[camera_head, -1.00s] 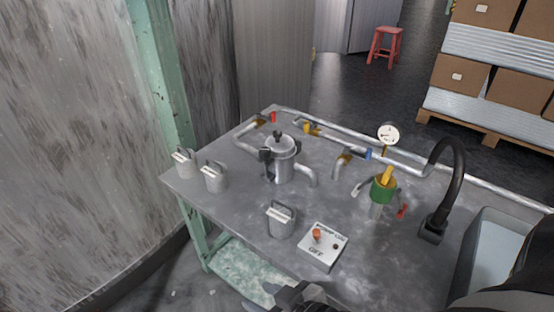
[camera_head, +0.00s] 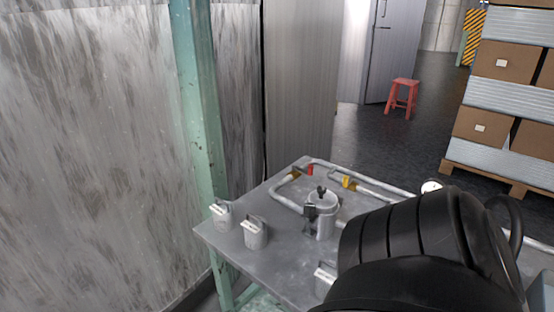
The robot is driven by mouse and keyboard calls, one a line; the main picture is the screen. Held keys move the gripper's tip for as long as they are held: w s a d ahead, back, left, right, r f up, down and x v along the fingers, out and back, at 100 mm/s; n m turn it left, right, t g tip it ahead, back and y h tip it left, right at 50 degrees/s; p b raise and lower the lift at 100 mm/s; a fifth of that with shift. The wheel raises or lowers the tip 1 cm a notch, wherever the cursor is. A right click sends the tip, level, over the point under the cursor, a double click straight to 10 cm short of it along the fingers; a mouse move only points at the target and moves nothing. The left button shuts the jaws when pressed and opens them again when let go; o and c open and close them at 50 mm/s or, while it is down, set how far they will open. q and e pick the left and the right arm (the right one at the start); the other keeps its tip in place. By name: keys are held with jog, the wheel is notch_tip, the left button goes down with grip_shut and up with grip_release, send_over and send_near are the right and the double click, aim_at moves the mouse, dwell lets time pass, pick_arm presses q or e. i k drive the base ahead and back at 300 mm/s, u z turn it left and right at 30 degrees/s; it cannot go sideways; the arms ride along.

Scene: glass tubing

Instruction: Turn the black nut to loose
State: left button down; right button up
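A small metal pot (camera_head: 325,222) stands upright on the grey metal table (camera_head: 283,262). A black knob (camera_head: 321,190) sits on its lid and a dark fitting (camera_head: 309,211) is on its left side. I cannot tell for certain which dark part is the black nut. A large black segmented link of my own arm fills the lower right of the head view and hides much of the table. Neither gripper shows, so I cannot see whether either one is near the pot.
Two grey lidded cans, one at the corner (camera_head: 221,215) and one beside it (camera_head: 255,234), stand at the table's left. Pipes with a red valve (camera_head: 310,169) and a yellow valve (camera_head: 346,181) run along the back. A green post (camera_head: 200,110) rises left of the table.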

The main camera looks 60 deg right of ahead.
aim_at(309, 209)
jog(key=i, duration=0.4)
jog(key=z, duration=1.25)
